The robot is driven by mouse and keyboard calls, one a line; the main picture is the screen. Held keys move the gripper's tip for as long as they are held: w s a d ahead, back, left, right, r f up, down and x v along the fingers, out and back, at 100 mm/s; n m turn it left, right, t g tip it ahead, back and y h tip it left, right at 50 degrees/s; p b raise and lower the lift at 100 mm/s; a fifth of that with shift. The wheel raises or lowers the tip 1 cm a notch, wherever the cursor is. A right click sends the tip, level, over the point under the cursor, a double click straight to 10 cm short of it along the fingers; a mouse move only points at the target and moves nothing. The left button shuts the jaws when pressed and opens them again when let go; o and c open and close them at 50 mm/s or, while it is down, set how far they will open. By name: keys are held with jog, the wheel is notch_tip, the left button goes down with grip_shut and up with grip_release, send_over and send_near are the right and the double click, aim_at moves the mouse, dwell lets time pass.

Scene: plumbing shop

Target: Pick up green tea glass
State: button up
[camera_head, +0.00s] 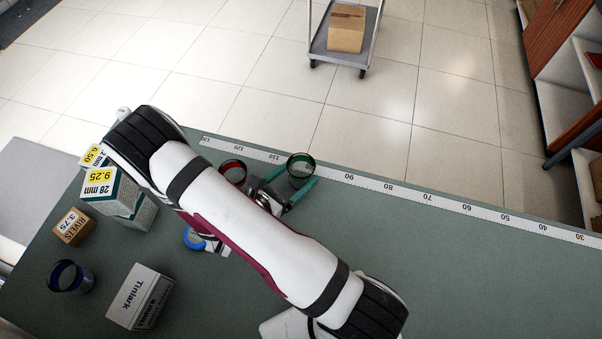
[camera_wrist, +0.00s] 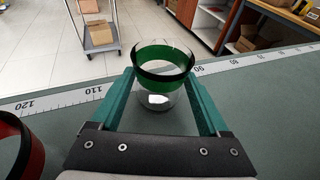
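The green tea glass (camera_head: 300,166) stands upright near the far edge of the green table, by the measuring strip. It is clear with a green band, and shows larger in the wrist view (camera_wrist: 160,75). My gripper (camera_head: 291,188) is open, with its teal fingers on either side of the glass. In the wrist view the fingers (camera_wrist: 161,82) flank the glass, and I cannot tell whether they touch it. My arm crosses the head view and hides part of the table.
A red glass (camera_head: 233,172) stands close to the left of my gripper. A blue glass (camera_head: 69,277), a Tinlark box (camera_head: 140,297), a rivets box (camera_head: 73,226) and a 28 mm box (camera_head: 115,192) are on the left. The table's right side (camera_head: 460,270) is clear.

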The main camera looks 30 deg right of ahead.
jog(key=c, duration=0.9)
jog(key=shift+c, duration=0.3)
jog(key=shift+r, duration=0.1)
